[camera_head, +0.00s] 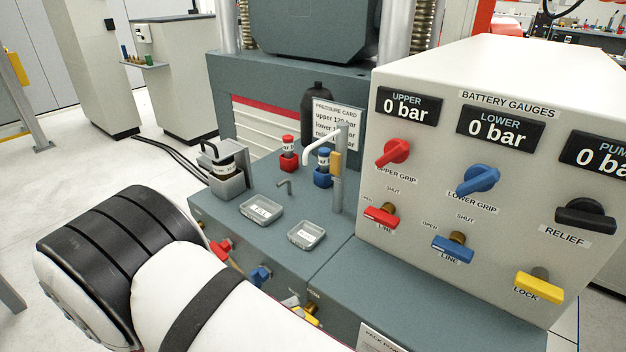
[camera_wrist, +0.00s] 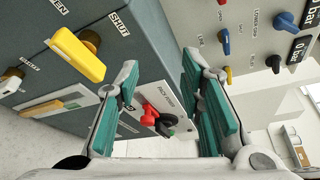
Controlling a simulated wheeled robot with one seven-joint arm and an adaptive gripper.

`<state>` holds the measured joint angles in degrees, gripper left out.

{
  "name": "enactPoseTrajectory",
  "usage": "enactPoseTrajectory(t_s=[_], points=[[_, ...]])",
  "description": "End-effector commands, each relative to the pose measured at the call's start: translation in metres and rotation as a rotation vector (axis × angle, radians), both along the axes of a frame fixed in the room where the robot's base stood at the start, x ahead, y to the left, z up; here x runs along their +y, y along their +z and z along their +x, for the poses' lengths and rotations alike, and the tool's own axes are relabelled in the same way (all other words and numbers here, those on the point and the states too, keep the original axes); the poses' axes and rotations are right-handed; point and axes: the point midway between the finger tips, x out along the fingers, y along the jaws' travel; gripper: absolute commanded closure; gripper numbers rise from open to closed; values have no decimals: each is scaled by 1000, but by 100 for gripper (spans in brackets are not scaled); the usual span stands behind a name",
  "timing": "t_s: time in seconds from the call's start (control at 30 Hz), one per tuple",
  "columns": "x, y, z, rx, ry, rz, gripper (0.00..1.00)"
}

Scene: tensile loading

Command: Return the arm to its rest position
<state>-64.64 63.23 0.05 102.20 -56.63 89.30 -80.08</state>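My gripper (camera_wrist: 160,78) shows in the wrist view with its two teal-padded fingers spread apart. It is open and nothing is held between the pads. Beyond the gap, a red knob (camera_wrist: 150,115) and a black knob (camera_wrist: 166,125) show on a labelled panel; I cannot tell their exact distance from the fingers. In the head view my white and black arm crosses the lower left, in front of the grey bench (camera_head: 330,285). The gripper itself is hidden or outside that view.
The battery gauges box (camera_head: 500,190) stands on the bench at right, with levers and knobs on its front. Small trays (camera_head: 306,236), bottles and a tap (camera_head: 338,180) stand on the bench top. A yellow lever (camera_wrist: 78,54) is beside my left finger.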

Motion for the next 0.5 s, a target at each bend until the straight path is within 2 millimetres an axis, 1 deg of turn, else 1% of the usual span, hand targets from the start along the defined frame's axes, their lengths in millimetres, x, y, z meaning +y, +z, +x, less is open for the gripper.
enactPoseTrajectory(t_s=[0.03,0.1,0.23,0.3,0.37,0.5], points=[[-12,21,6,-42,-72,65,65],[-30,46,10,-104,-172,148,65],[-64,89,11,-227,-361,293,65],[-83,111,9,-297,-463,365,65],[-100,128,5,-361,-554,424,65],[-138,165,-9,-515,-764,550,65]])
